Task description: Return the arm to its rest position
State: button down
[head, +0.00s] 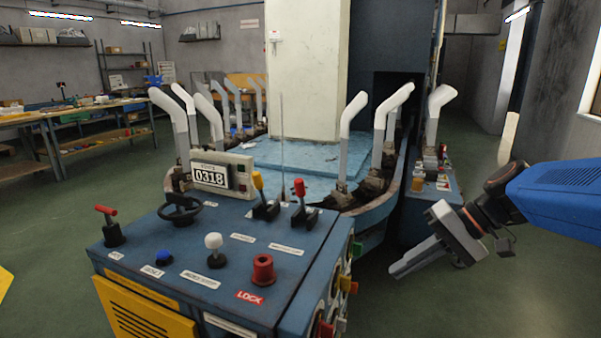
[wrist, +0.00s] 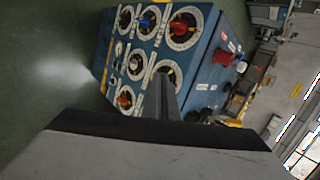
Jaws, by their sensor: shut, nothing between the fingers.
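My gripper (head: 414,260) is at the right in the head view, at the end of my blue arm, pointing down and to the left. It is shut and empty. It hangs in open air to the right of the blue control console (head: 135,252), apart from it. In the wrist view my gripper's fingers (wrist: 165,95) stand up from the bottom middle, in front of the console's side panel (wrist: 128,78) with several round dials. The fingers hide part of that panel.
White foot-shaped boards (head: 352,113) ring the machine behind. Green floor (head: 500,305) is free at the right. A workbench (head: 75,117) stands far left.

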jog(key=s+d+f+t+h, duration=0.1)
jog(key=s+d+f+h, duration=0.2)
jog(key=s, duration=0.4)
jog(key=s+d+f+n+t+h, duration=0.1)
jog(key=s+d+f+t+h, duration=0.1)
jog(key=s+d+f+h, duration=0.2)
jog(key=s+f+h, duration=0.1)
jog(key=s, duration=0.1)
jog(key=shift+s+d+n+h, duration=0.25)
jog(key=shift+s+n+h, duration=0.05)
jog(key=shift+s, duration=0.05)
jog(key=shift+f, duration=0.15)
